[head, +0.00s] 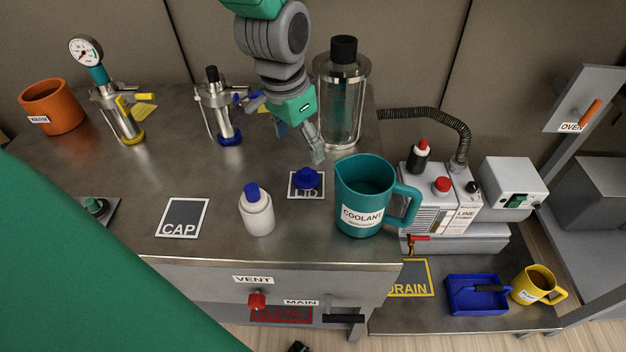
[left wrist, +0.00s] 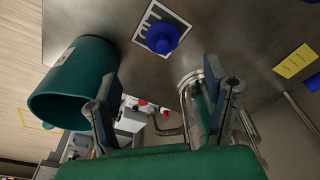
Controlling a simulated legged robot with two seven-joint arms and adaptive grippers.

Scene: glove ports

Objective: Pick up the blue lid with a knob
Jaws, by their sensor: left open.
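The blue lid with a knob (head: 307,179) sits on the black LID label plate (head: 293,193), on the metal bench top. My left gripper (head: 304,142) is above and behind the lid, pointing down, apart from it. In the left wrist view my left gripper (left wrist: 163,105) has its fingers spread wide with nothing held. There the lid (left wrist: 162,38) lies beyond the fingertips, near the top middle. My right gripper does not show.
The teal coolant jug (head: 362,195) stands close to the lid's right. A white bottle with a blue cap (head: 257,213) stands in front-left. A tall clear cylinder (head: 341,95) stands behind. Bench space (head: 190,165) left of the lid is clear.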

